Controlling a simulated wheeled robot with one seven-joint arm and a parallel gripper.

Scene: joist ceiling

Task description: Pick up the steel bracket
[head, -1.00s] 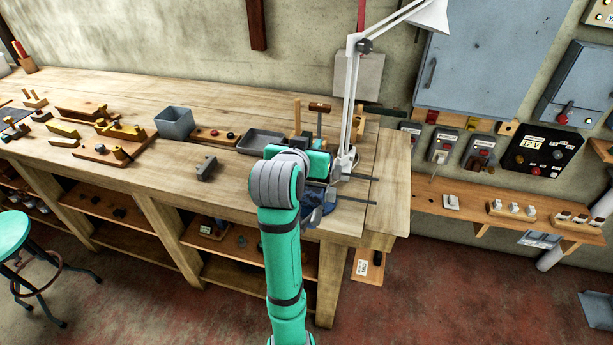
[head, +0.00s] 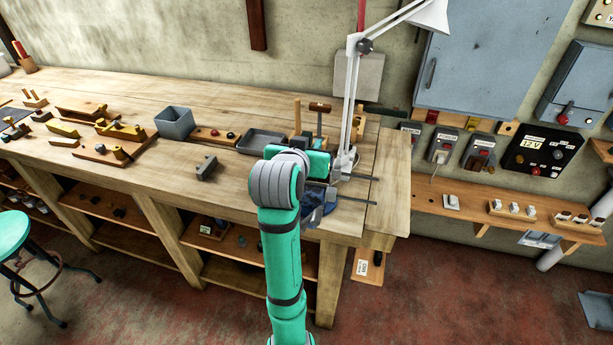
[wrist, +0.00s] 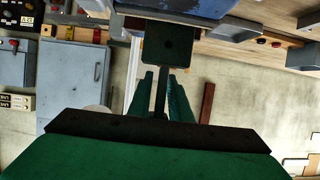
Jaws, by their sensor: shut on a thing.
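The steel bracket (wrist: 168,45) shows in the wrist view as a dark plate with a small hole and a thin upright flange below it in the picture. My gripper (wrist: 161,88) has its two green fingers on either side of that flange and is shut on it. The plate part stands out beyond the fingertips, close to a blue-grey vise body (wrist: 195,8) at the top edge. Whether the bracket touches the vise, I cannot tell.
The blue vise (head: 313,214) is partly hidden behind my arm at the workbench's (head: 140,178) right end. A white lamp (head: 350,95) stands close to the right. A grey tray (head: 262,142), a bin (head: 174,122) and a notched grey block (head: 205,167) lie left of my arm.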

